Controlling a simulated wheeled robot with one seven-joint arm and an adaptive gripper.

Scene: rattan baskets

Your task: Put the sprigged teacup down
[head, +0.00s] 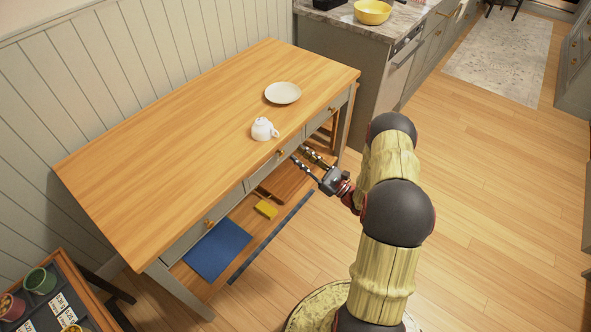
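A small white cup (263,130) is on the wooden table top, close to the front edge, with its handle toward the right. It is too small here to tell whether it has a sprig pattern. My gripper (299,154) is just off the table's front edge, to the right of and a little below the cup in the picture. Its two fingers are apart and point toward the table, with nothing seen between them. The gripper and the cup do not touch.
A white plate (283,93) lies on the table (170,150) behind the cup. The table's left part is clear. Below are drawers and a shelf with a blue mat (217,250) and a yellow item (266,210). A counter with a yellow bowl (372,12) stands behind.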

